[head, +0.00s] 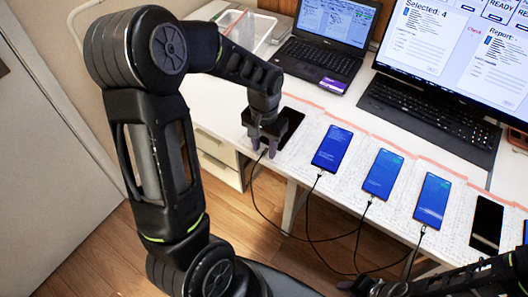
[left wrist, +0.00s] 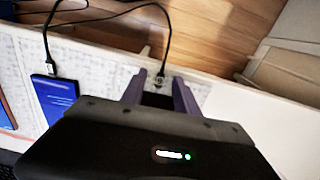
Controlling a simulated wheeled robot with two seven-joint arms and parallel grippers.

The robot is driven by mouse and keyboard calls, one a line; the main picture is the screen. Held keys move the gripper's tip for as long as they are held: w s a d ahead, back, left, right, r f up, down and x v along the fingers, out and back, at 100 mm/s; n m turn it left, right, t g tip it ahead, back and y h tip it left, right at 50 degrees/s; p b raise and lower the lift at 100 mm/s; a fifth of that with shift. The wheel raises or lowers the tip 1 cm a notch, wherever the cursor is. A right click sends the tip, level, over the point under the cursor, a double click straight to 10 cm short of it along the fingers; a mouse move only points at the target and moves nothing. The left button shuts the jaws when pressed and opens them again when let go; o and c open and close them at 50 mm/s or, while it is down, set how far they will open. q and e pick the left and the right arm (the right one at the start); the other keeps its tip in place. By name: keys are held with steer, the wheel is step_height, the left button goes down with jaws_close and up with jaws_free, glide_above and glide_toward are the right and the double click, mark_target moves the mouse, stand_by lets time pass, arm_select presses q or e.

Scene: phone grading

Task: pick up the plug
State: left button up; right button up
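The plug (left wrist: 160,80) is a small dark connector on a black cable, at the near edge of the table. In the left wrist view it lies between the fingertips of my left gripper (left wrist: 160,84), with gaps on both sides. The same gripper (head: 263,152) points down at the table edge in the head view, where its fingers hide the plug. A dark-screened phone (head: 291,122) lies just behind the gripper; part of it shows between the fingers. My right gripper (head: 362,287) is low at the bottom right, its fingers unclear.
Several phones lie in a row to the right, including a blue-lit one (head: 332,148) with its own cable. A laptop (head: 325,45), a keyboard (head: 430,120) and a monitor (head: 465,50) stand behind. Cables hang in loops before the table. A white tray (head: 240,30) is at the back left.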

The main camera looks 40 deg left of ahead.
arm_select(q)
steer(key=shift+f, duration=0.1)
jaws_close()
stand_by(0.6)
steer(key=shift+r+p, duration=0.3)
steer(key=shift+r, duration=0.45)
step_height(320, 180, up, 9)
steer(key=shift+f, duration=0.15)
steer(key=b, duration=0.2)
glide_above(260, 157)
step_height(260, 157, down, 7)
steer(key=shift+f, duration=0.1)
